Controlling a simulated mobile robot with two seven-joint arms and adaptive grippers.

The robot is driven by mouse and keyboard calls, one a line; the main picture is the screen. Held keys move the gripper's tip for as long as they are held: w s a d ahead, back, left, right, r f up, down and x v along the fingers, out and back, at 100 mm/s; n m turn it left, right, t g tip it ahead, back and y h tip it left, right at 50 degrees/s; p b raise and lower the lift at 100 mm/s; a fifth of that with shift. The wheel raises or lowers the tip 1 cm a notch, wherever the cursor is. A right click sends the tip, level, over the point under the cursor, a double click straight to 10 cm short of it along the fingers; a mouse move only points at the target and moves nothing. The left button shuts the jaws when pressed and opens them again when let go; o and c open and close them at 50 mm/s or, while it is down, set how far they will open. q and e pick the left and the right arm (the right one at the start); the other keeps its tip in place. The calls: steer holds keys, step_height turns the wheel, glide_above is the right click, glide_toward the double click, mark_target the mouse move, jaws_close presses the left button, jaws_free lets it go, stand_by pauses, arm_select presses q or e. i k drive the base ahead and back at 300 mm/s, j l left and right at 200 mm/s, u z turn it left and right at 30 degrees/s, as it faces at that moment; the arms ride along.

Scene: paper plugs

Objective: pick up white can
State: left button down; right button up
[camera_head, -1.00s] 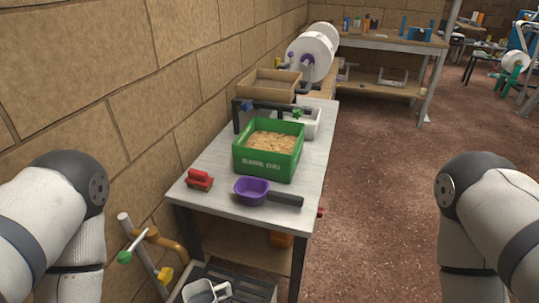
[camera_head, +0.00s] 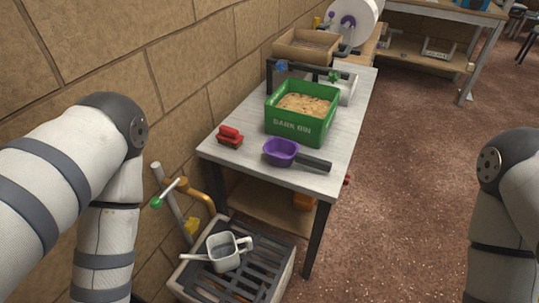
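A white can-like vessel (camera_head: 226,252) with a handle and a spout-like arm stands on a dark slatted grate at the bottom middle of the head view. I cannot tell for sure that it is the white can. My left arm comes down at the left of the picture and my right arm at the right edge. Both grippers are outside the picture, so their state is hidden.
The grey slatted crate (camera_head: 283,268) stands on the floor before the table (camera_head: 345,150). On the table are a green bin (camera_head: 290,127), a purple scoop (camera_head: 281,152) and a red-handled brush (camera_head: 230,137). Pipes with a green knob (camera_head: 157,202) stand left of the crate. Brown floor lies open at right.

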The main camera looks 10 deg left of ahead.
mark_target(223, 253)
steer(key=u, duration=0.85)
steer(key=i+l, duration=0.1)
steer(key=l, duration=0.45)
steer(key=i+l+u, duration=0.1)
steer(key=l, duration=0.4)
